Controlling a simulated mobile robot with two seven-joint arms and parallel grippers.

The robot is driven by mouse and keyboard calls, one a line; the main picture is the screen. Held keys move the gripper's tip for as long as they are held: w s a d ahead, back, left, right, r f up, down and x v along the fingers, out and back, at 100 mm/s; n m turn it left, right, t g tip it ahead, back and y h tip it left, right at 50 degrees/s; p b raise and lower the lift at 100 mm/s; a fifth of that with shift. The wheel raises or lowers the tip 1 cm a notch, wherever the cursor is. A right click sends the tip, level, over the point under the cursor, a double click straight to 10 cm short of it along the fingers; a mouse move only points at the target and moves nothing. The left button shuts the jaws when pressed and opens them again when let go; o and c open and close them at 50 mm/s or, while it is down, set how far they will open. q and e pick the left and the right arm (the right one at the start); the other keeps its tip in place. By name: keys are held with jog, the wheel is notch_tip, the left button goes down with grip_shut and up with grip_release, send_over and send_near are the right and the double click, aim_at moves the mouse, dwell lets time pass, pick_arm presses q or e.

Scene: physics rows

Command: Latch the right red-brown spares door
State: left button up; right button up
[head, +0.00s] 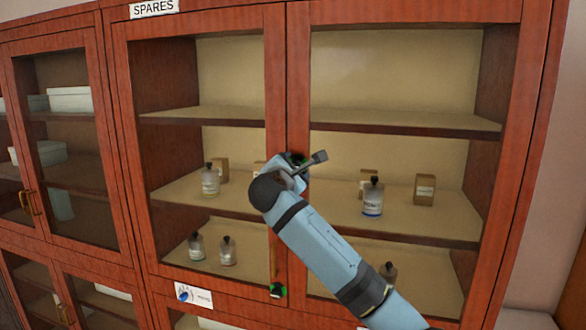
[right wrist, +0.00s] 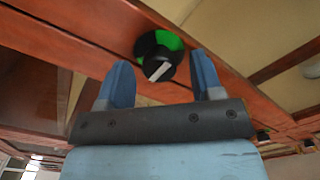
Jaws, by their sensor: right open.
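The right red-brown spares door (head: 298,70) has a glass pane and looks flush with its frame. A round black latch knob with a green sector (head: 299,158) sits on its left stile, mostly hidden behind my right gripper (head: 290,172). In the right wrist view the knob (right wrist: 149,50) shows a pale pointer bar, tilted, with green at its upper right. My right gripper there (right wrist: 161,64) is open, its two blue fingers to either side of the knob in the picture. Whether they touch it I cannot tell. My left gripper is not in view.
A SPARES sign (head: 154,8) tops the cabinet. Bottles and small boxes stand on shelves behind the glass. A second cabinet (head: 60,150) with brass handles stands at the left. A bare wall is at the right.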

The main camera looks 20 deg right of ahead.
jog(key=c, duration=0.9)
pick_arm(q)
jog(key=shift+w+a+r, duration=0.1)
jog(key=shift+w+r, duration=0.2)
